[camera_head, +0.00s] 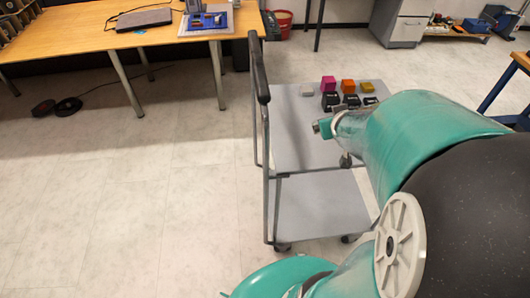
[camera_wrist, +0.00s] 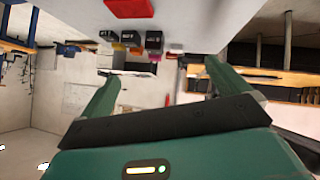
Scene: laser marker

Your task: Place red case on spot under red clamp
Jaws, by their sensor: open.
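A flat red case (camera_wrist: 130,8) lies on the grey trolley top at the upper edge of the wrist view. I cannot pick it out in the head view, where my arm covers part of the trolley. My gripper (camera_wrist: 160,74) is open and empty, its two green fingers spread wide; the red case is apart from them. In the head view my gripper (camera_head: 322,127) shows only partly, over the trolley top. I cannot identify a red clamp or the spot under it for certain.
The grey trolley (camera_head: 292,150) has a raised handle (camera_head: 260,75) on its left. Several black blocks (camera_head: 330,100) stand on it near magenta (camera_head: 328,83), orange (camera_head: 347,86) and yellow (camera_head: 367,87) blocks. A wooden table (camera_head: 70,38) stands at the back left.

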